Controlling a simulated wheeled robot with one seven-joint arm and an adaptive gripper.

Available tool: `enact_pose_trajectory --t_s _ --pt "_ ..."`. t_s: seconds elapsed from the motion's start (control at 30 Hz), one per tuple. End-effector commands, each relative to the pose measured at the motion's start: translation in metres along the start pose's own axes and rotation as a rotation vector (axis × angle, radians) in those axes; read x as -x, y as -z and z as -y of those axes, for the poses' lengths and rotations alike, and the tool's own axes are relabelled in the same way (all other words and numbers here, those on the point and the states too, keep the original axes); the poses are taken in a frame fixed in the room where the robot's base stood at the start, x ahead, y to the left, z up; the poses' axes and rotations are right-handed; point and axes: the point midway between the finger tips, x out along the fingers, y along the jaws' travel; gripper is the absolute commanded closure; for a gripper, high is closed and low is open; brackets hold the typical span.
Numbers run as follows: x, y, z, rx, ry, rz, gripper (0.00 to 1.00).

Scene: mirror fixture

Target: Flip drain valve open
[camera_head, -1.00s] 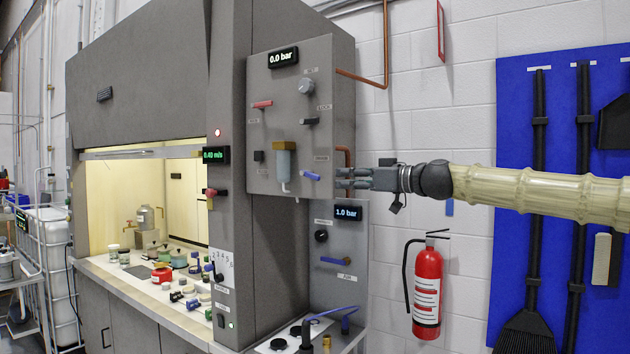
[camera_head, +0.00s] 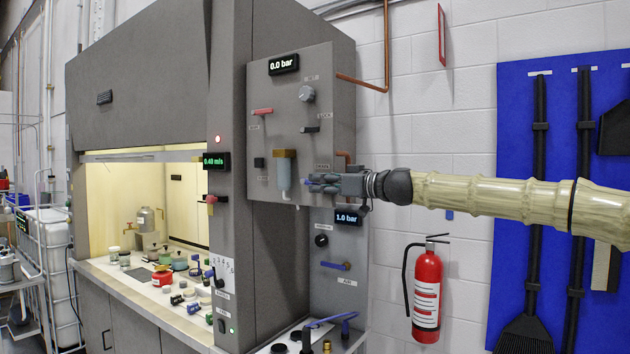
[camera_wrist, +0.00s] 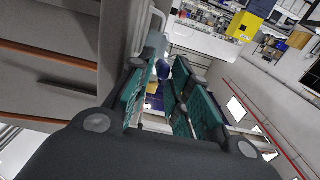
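The grey panel (camera_head: 276,105) carries several small valves and a display reading 0.0 bar. The blue drain lever is at its lower right, under a small label, and is mostly hidden by my gripper (camera_head: 320,184) in the head view. In the wrist view a blue piece (camera_wrist: 163,69), which looks like the lever, shows between the tips of my gripper's green-padded fingers (camera_wrist: 168,85). The fingers are apart, with a gap around it. I cannot tell whether either finger touches it.
A clear bowl-type filter (camera_head: 284,170) hangs on the panel just left of my gripper. A red lever (camera_head: 262,112) and a black lever (camera_head: 311,129) sit above. A lower panel with a blue lever (camera_head: 334,265) is below. A fire extinguisher (camera_head: 427,292) hangs at right.

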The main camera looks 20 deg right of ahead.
Motion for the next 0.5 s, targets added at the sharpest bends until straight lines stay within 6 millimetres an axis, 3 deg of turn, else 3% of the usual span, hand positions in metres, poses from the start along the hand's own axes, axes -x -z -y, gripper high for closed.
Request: enact_pose_trajectory --t_s 0.2,0.5 --pt "-0.015 0.001 0.000 0.001 -0.001 0.000 0.80" --pt "-0.019 0.000 0.000 0.000 -0.001 0.000 0.80"
